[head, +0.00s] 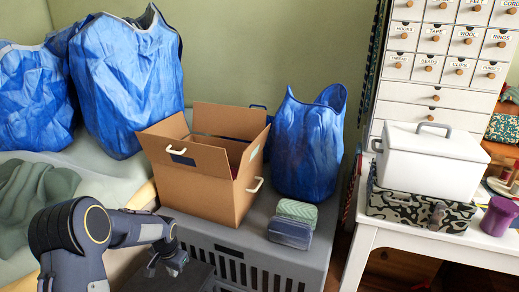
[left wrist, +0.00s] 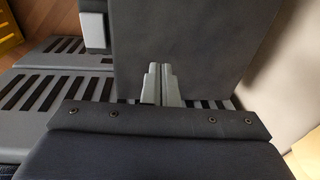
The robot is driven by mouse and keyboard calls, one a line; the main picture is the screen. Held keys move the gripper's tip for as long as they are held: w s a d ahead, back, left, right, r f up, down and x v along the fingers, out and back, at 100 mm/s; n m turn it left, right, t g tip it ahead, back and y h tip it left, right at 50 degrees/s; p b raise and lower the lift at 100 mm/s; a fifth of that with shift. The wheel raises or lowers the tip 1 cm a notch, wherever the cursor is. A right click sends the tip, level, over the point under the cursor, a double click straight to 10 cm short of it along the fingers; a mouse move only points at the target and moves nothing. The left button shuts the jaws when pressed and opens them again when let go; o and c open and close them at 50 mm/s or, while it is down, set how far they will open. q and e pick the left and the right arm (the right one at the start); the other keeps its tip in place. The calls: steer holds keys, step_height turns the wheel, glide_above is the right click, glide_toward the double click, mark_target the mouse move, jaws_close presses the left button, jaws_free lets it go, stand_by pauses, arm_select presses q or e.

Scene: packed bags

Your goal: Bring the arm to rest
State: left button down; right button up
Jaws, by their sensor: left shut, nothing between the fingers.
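My left arm (head: 80,230) comes in from the lower left of the head view. Its gripper (head: 168,268) hangs low, in front of the grey slatted crate (head: 255,252) and close to a dark flat surface. In the left wrist view the two grey fingers (left wrist: 161,84) are together and empty, above a dark grey panel (left wrist: 190,40). Slatted grey surfaces (left wrist: 45,95) show behind and to the left of them. My right gripper is not in view.
An open cardboard box (head: 205,180), a blue bag (head: 305,150) and two small cases (head: 290,232) stand on the crate. More blue bags (head: 125,85) stand at the left. A white table (head: 425,232) at the right bears a white lidded box (head: 430,160).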

arm_select(q)
steer(key=s+d+r+n+t+h, duration=0.1)
steer(key=s+d+r+n, duration=0.1)
steer(key=s+r, duration=0.65)
steer(key=s+d+r+n+t+h, duration=0.1)
steer(key=s+d+r, duration=0.1)
steer(key=s+r, duration=0.65)
steer(key=s+d+r+n+t+h, duration=0.1)
steer(key=s+d+r, duration=0.1)
steer(key=s+d, duration=0.35)
steer(key=s+d+r+n+t+h, duration=0.1)
steer(key=s+d+r+t+h, duration=0.15)
steer(key=s, duration=0.65)
step_height(320, 180, up, 20)
steer(key=g+p, duration=0.1)
steer(key=p, duration=1.9)
steer(key=shift+w+r+y, duration=0.2)
steer(key=shift+r+y, duration=0.05)
steer(key=shift+y, duration=0.2)
steer(key=shift+d, duration=0.1)
